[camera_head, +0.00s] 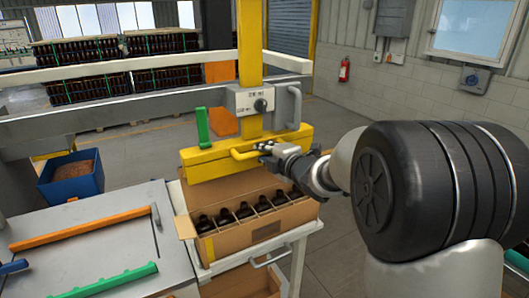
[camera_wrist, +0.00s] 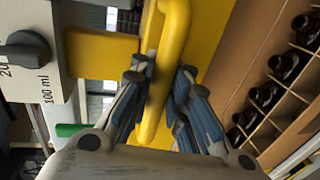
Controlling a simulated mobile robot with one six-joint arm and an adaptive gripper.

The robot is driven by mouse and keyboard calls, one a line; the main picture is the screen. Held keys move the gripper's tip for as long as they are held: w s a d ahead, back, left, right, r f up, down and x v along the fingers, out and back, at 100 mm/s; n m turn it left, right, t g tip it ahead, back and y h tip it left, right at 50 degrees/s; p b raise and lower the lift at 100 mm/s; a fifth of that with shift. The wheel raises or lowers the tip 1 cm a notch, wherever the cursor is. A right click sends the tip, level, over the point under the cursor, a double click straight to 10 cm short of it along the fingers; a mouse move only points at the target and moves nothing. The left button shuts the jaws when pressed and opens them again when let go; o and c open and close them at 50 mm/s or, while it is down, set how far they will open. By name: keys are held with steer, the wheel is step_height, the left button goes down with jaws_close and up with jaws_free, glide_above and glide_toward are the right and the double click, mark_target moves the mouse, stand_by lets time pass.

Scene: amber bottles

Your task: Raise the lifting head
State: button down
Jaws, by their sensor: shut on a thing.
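The yellow lifting head (camera_head: 215,160) hangs on a yellow column (camera_head: 250,60), just above the back of an open cardboard box (camera_head: 262,240). Several dark bottles (camera_head: 245,210) stand in the box's compartments. My gripper (camera_head: 265,150) is at the yellow handle (camera_head: 243,153) on the front of the head. In the wrist view, the fingers of my gripper (camera_wrist: 160,88) are closed around the yellow handle bar (camera_wrist: 172,40). The bottles (camera_wrist: 284,66) show at the right there. The underside of the head is hidden.
A control box with a dark knob (camera_head: 260,105) sits on the column above the head. A grey table (camera_head: 90,240) with orange and green bars stands at the left. A blue bin (camera_head: 72,180) is behind it. The floor at right is partly hidden by my arm.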

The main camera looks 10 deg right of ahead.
steer(key=c, duration=1.7)
jaws_free()
steer(key=shift+s+r, duration=0.15)
steer(key=shift+r, duration=0.25)
steer(key=shift+o, duration=0.8)
steer(key=shift+f, duration=0.1)
steer(key=v, duration=1.2)
steer(key=shift+d, duration=0.1)
